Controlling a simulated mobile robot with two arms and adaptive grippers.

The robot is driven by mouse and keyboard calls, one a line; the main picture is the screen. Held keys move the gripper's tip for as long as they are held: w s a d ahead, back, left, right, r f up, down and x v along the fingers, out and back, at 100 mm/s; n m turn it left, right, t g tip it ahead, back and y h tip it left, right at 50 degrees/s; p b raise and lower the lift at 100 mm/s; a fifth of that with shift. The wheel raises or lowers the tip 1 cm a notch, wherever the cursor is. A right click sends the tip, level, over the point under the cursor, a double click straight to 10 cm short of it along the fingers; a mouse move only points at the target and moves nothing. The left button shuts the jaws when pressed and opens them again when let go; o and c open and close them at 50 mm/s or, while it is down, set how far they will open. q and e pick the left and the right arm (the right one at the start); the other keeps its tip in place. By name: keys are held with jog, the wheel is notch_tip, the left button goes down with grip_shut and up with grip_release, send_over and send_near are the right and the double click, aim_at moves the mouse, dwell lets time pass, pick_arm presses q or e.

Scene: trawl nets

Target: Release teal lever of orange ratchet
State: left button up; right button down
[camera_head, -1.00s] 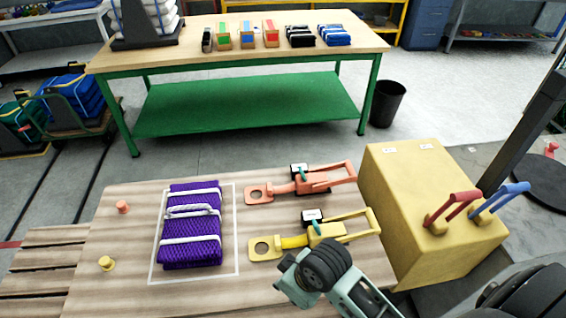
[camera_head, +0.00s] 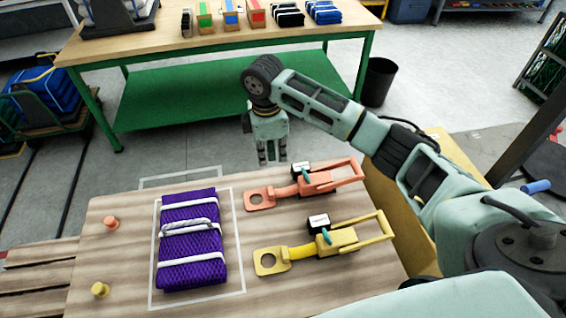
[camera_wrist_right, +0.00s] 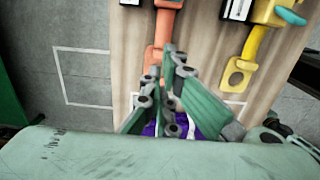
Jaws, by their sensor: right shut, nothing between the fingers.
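The orange ratchet (camera_head: 318,183) lies at the far right of the wooden table, its ring end to the left and its frame handle to the right. Its small teal lever (camera_head: 306,174) stands by a black-and-white block on its body. My right gripper (camera_head: 272,158) points down beyond the table's far edge, up and left of the ratchet, shut and empty. In the right wrist view the gripper fingers (camera_wrist_right: 168,95) are together, and part of the orange ratchet (camera_wrist_right: 163,30) shows behind them. The left gripper is not in view.
A yellow ratchet (camera_head: 340,238) with its own teal lever lies nearer. A strapped purple net bundle (camera_head: 190,240) is left of both. An orange peg (camera_head: 111,223) and a yellow peg (camera_head: 100,289) stand at the left. A green-framed table (camera_head: 215,97) stands behind.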

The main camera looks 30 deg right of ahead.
aim_at(306, 176)
notch_tip(306, 176, down, 9)
jog(key=p, duration=0.2)
jog(key=d, duration=0.1)
jog(key=d+r+p, duration=0.1)
jog(key=d, duration=0.1)
jog(key=s+d+p, duration=0.1)
jog(key=shift+s+d+r, duration=0.1)
jog(key=shift+d+r, duration=0.05)
jog(key=shift+d, duration=0.05)
dwell(0.5)
